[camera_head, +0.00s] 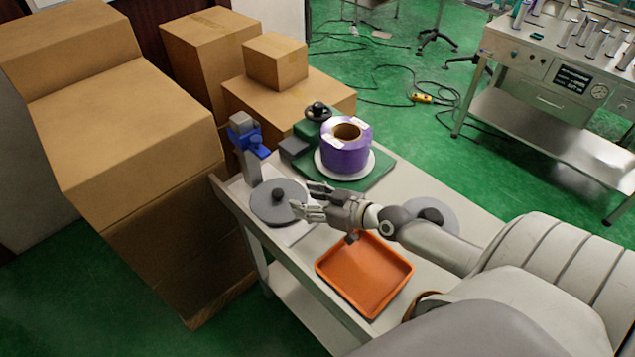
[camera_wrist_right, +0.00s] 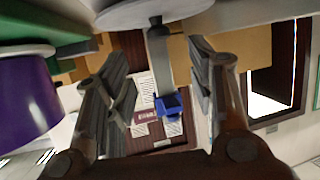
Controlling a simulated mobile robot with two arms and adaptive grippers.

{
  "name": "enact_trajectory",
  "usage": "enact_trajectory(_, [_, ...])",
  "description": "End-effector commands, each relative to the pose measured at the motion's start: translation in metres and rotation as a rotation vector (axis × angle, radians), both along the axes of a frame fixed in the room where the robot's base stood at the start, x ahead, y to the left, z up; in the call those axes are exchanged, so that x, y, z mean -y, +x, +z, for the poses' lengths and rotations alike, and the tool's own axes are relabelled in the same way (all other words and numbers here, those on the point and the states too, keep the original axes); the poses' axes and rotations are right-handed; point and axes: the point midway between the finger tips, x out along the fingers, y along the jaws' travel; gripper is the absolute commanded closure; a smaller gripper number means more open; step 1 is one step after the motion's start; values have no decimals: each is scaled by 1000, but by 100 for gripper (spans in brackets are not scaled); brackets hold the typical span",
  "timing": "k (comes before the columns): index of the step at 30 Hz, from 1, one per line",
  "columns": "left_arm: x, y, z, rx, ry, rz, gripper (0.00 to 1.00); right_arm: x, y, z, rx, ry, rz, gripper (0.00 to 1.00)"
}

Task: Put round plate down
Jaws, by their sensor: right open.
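A grey round plate (camera_head: 268,211) with a dark knob in its middle lies flat at the left end of the white cart top. In the right wrist view the plate (camera_wrist_right: 185,12) shows at the top edge, its knob between the two fingers' lines. My right gripper (camera_head: 303,197) is open and empty, just right of the plate, its fingers pointing at the knob. The gripper (camera_wrist_right: 155,60) also shows apart in the wrist view. A second grey round plate (camera_head: 440,214) lies partly hidden behind my right arm. My left gripper is out of view.
An orange tray (camera_head: 366,275) sits at the cart's front, below my forearm. A purple tape roll (camera_head: 346,152) stands on a green base (camera_head: 377,177) behind. A blue-clamped post (camera_head: 246,140) rises near the plate. Cardboard boxes (camera_head: 125,130) stand left of the cart.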

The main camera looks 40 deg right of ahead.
Motion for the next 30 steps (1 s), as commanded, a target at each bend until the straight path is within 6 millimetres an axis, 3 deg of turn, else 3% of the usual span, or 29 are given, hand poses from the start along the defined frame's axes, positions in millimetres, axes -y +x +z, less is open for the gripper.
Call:
enact_trajectory(9, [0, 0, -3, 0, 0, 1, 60, 8, -23, 8, -1, -1, -1, 50])
enact_trajectory(30, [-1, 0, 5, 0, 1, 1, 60, 9, -24, 17, 1, 0, -1, 50])
